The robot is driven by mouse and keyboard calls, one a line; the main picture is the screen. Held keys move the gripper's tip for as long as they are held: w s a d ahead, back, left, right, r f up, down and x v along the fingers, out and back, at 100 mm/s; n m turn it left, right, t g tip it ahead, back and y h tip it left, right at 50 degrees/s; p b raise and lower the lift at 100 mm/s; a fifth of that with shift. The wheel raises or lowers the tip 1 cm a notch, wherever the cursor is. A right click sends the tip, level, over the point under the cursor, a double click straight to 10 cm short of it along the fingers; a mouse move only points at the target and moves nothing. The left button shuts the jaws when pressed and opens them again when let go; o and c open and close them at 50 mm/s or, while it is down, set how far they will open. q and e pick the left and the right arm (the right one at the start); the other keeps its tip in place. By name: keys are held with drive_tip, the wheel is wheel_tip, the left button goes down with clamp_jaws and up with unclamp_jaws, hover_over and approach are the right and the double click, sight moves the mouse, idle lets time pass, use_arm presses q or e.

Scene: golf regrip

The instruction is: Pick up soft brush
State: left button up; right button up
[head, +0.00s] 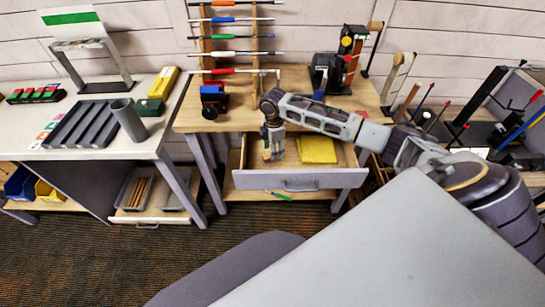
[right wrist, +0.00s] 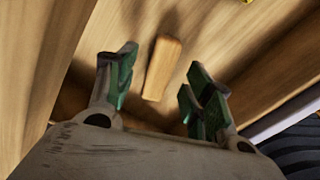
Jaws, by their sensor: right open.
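A light wooden block-shaped piece (right wrist: 163,67), likely the soft brush, lies on the drawer floor in the right wrist view. Its bristles cannot be made out. My right gripper (head: 272,152) points down into the open drawer (head: 312,180) at its left side in the head view. In the right wrist view its green-padded fingers (right wrist: 162,85) are spread to either side of the wooden piece, with nothing held between them. In the head view the gripper mostly hides the piece. My left gripper is not in view.
A yellow cloth (head: 318,150) lies in the drawer to the right of my gripper. The drawer walls stand close around the hand. Above is the wooden bench (head: 235,118) with a rack of club shafts (head: 235,38). A white table (head: 75,145) stands left.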

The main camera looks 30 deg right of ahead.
drive_tip(key=shift+f, duration=1.75)
clamp_jaws()
drive_tip(key=shift+r, duration=5.05)
